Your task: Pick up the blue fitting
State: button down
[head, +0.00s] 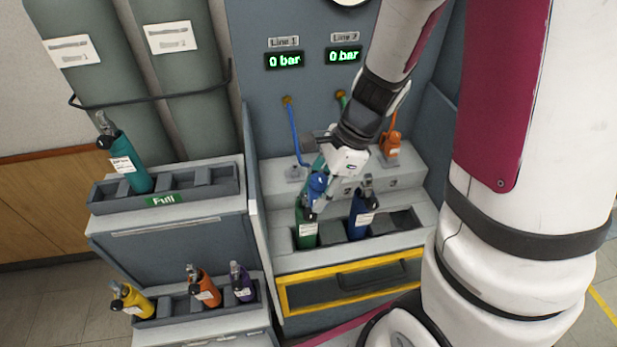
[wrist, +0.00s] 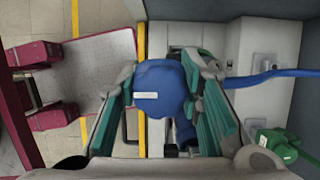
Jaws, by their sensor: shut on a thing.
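The blue fitting (head: 317,186) is between the fingers of my gripper (head: 318,178), above the bench's front rack. In the wrist view, the fitting (wrist: 160,88) fills the space between the two green-padded fingers (wrist: 160,100), which are shut on it. In the head view the hose (head: 294,132) hangs from the panel under Line 1.
A green bottle (head: 306,230) and a blue bottle (head: 358,218) stand in the rack close below my gripper. An orange fitting (head: 390,146) sits on the ledge at right. A teal bottle (head: 130,165) stands in the Full rack; yellow, orange and purple bottles stand lower left.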

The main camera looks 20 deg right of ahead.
jog(key=s+r+p, duration=0.1)
jog(key=s+p, duration=0.4)
jog(key=s, duration=0.4)
jog(key=shift+s, duration=0.3)
